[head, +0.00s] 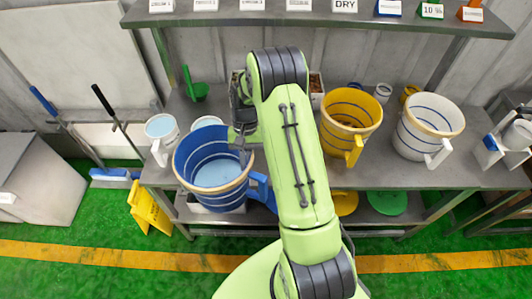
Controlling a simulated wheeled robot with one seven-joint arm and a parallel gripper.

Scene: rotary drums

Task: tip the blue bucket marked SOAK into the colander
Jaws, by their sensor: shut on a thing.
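The blue bucket (188,187) has darker bands, a tan rim and a handle on its right. Pale blue liquid or a pale bottom shows inside, and it appears roughly upright. It overlaps the front edge of the grey bench, so I cannot tell whether it is clear of the bench. My gripper (244,152) is shut at the bucket's right rim; the exact contact is small and partly hidden by my arm. No SOAK marking is readable. I cannot identify a colander; a pale round vessel (207,121) is mostly hidden behind the bucket.
A white jug (160,130) stands left of the bucket. A yellow bucket (349,108) and a white bucket (428,126) stand right on the bench (385,178). A labelled shelf (320,19) runs above. A yellow floor sign (150,208) is at lower left.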

